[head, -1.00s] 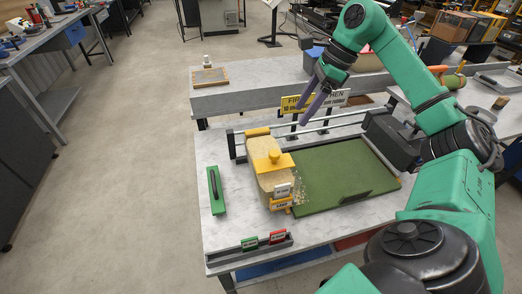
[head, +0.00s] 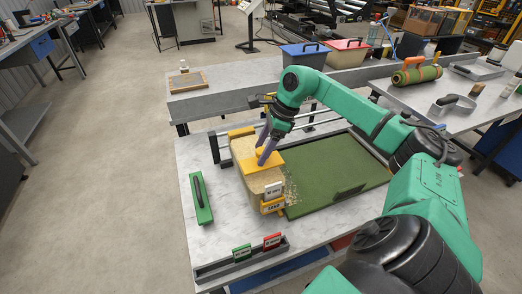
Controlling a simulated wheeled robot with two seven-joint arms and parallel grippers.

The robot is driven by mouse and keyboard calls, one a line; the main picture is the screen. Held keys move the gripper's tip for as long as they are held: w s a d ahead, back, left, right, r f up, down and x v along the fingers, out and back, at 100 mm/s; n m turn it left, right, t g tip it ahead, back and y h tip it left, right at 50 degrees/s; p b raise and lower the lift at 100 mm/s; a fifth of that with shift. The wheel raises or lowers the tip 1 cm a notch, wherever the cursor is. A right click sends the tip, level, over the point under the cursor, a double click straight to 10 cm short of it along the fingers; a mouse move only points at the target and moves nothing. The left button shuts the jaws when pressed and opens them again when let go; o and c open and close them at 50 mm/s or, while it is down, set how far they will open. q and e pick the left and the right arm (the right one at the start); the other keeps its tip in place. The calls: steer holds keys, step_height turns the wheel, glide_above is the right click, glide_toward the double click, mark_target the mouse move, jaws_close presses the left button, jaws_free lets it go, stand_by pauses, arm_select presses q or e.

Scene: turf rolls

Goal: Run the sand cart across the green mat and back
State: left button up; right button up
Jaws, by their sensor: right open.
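The sand cart (head: 246,166), a tan box with yellow trim and a yellow top plate, stands at the left edge of the green mat (head: 335,163). Small labels are on its front end, and scattered grains lie beside it on the mat's left edge. My right gripper (head: 263,157) is open, pointing down over the cart's yellow top, its purple-grey fingers at the place of the yellow knob. The knob is hidden by the fingers, and I cannot tell whether they touch it. My left gripper is not in view.
A green bar tool (head: 202,203) lies left of the cart. A grey holder (head: 215,268) with a green and a red tag sits at the table's front edge. Rails run behind the cart and mat. A dark handle piece (head: 349,193) lies at the mat's front edge.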

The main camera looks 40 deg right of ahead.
steer(key=shift+w+a+f, duration=0.1)
steer(key=shift+a+f, duration=0.05)
steer(key=shift+f, duration=0.25)
steer(key=shift+c, duration=0.3)
jaws_close()
stand_by(0.9)
